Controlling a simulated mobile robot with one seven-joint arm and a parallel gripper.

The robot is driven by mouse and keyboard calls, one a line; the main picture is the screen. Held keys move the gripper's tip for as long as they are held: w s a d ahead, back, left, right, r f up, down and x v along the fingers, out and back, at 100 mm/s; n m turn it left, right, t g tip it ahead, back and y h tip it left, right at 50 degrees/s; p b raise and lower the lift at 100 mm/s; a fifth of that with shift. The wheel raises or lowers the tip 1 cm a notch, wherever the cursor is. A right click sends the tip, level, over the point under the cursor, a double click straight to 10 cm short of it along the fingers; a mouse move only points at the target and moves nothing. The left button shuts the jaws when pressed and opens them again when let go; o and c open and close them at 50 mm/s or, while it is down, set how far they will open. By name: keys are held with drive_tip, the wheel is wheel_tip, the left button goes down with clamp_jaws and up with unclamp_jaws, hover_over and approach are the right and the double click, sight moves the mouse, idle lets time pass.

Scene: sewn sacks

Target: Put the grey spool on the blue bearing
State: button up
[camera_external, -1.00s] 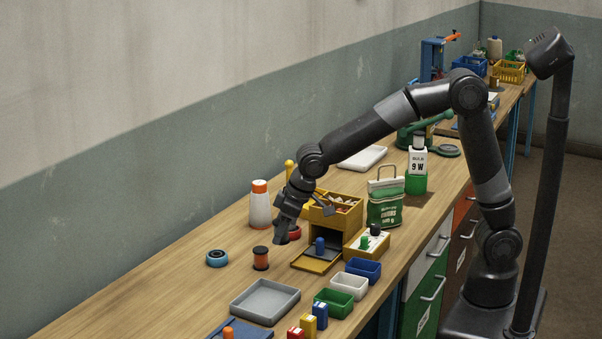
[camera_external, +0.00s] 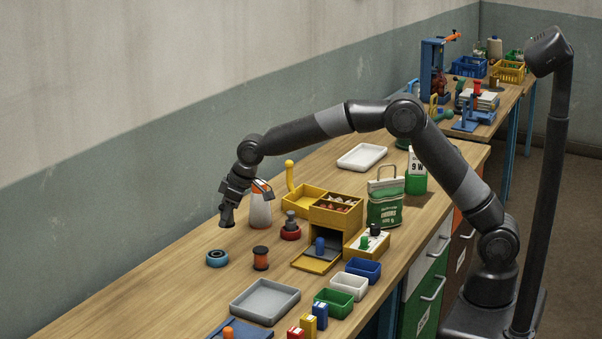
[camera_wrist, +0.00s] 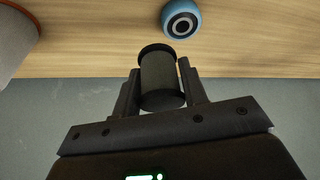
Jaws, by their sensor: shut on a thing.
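My gripper (camera_external: 228,210) is shut on the grey spool (camera_wrist: 160,75), which sits upright between the fingers in the wrist view with its dark flange toward the bench. In the external view the spool (camera_external: 227,223) is small and dark below the fingers, held above the bench. The blue bearing (camera_external: 217,258) lies flat on the bench, in front of and slightly left of the held spool. In the wrist view the blue bearing (camera_wrist: 181,19) shows a dark centre and is apart from the spool.
A white bottle with an orange cap (camera_external: 260,208) stands close behind my gripper. An orange spool with dark ends (camera_external: 260,259) stands right of the blue bearing. A red bearing (camera_external: 290,234) carries a grey piece. A grey tray (camera_external: 265,316) lies in front. The bench left of the bearing is clear.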

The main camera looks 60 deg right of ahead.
hover_over(212, 253)
drive_tip(key=s, duration=0.1)
drive_tip(key=f, duration=0.3)
drive_tip(key=shift+s+d, duration=0.15)
drive_tip(key=shift+d, duration=0.05)
drive_tip(key=shift+f, duration=1.95)
drive_tip(key=o, duration=1)
drive_tip(key=shift+f, duration=0.15)
drive_tip(key=shift+c, duration=0.2)
drive_tip(key=shift+r, duration=0.35)
drive_tip(key=v, duration=1.2)
